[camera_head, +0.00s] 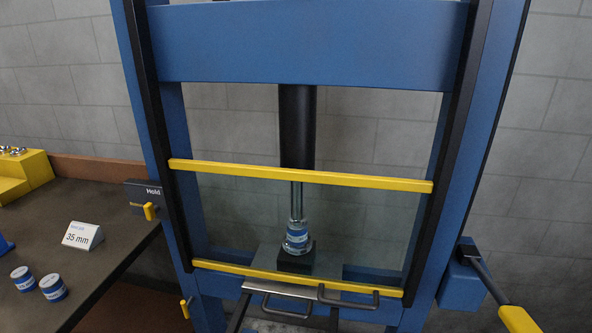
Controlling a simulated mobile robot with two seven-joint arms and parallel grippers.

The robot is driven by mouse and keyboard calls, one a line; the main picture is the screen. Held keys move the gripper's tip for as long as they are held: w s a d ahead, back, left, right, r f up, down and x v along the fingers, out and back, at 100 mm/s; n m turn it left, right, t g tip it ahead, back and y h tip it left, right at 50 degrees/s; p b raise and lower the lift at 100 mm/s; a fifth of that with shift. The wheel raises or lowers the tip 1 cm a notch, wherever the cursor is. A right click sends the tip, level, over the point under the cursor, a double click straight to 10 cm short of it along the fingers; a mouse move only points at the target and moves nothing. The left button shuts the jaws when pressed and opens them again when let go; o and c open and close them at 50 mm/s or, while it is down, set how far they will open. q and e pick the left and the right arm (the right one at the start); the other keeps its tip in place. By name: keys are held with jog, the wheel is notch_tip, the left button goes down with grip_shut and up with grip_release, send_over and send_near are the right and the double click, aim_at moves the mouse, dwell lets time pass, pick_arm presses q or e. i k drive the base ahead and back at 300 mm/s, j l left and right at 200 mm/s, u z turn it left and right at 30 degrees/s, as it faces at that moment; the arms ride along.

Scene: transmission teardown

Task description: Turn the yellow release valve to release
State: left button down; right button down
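A dark box labelled "Hold" (150,193) is mounted on the left post of the blue press, with a small yellow lever (151,211) on its front. A second small yellow handle (186,307) sits lower on the same post. I cannot tell for certain which of the two is the release valve. Neither of my grippers is in view, and nothing touches either yellow handle.
The blue press frame (300,45) has yellow guard bars (300,177). Its ram (297,125) stands above a small labelled metal part (297,238). A yellow-gripped pump lever (517,318) is at right. The dark table (110,240) at left holds a "35 mm" card (83,236) and two small cylinders (53,287).

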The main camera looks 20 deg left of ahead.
aim_at(150, 211)
jog(key=u, duration=1.45)
